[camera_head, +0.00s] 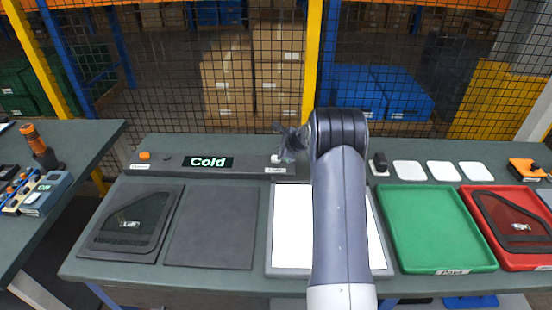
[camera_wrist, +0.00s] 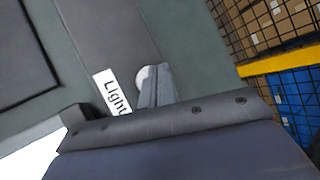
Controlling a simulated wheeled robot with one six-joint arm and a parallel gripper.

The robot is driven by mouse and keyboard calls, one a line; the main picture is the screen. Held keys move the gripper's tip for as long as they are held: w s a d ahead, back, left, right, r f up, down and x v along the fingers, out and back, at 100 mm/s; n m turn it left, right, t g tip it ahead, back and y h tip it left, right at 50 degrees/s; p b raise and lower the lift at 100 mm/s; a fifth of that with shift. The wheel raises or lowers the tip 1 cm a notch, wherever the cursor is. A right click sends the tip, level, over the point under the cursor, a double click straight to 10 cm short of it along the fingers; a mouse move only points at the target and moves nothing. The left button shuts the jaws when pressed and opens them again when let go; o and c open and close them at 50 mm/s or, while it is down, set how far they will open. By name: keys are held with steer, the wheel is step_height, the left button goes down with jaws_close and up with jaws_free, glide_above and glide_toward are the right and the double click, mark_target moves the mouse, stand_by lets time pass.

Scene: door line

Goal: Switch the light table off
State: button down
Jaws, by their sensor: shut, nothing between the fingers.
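The light table (camera_head: 291,236) is a bright white panel in a grey frame, partly hidden behind my arm; its white corner also shows in the wrist view (camera_wrist: 28,157). A round white knob (camera_head: 275,159) sits on the grey strip behind it, above a label reading "Light" (camera_head: 275,170). The wrist view shows the knob (camera_wrist: 146,77) and the label (camera_wrist: 112,92) close up. My gripper (camera_head: 287,153) is shut and empty, its fingertips (camera_wrist: 157,85) right at the knob and partly covering it. I cannot tell whether they touch.
A dark tray (camera_head: 130,225) with a panel stands left, a green tray (camera_head: 435,228) and a red tray (camera_head: 515,225) right. A wire mesh fence (camera_head: 180,85) rises behind the bench.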

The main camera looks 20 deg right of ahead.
steer(key=shift+f, duration=0.1)
stand_by(0.5)
steer(key=shift+f+b, duration=0.35)
steer(key=shift+b, duration=0.1)
steer(key=shift+f+b, duration=0.5)
steer(key=shift+f, duration=0.05)
stand_by(0.5)
steer(key=shift+r, duration=0.1)
steer(key=shift+r+p, duration=0.7)
steer(key=shift+r, duration=0.15)
steer(key=shift+r, duration=0.15)
steer(key=shift+r+p, duration=1.8)
steer(key=shift+r, duration=0.55)
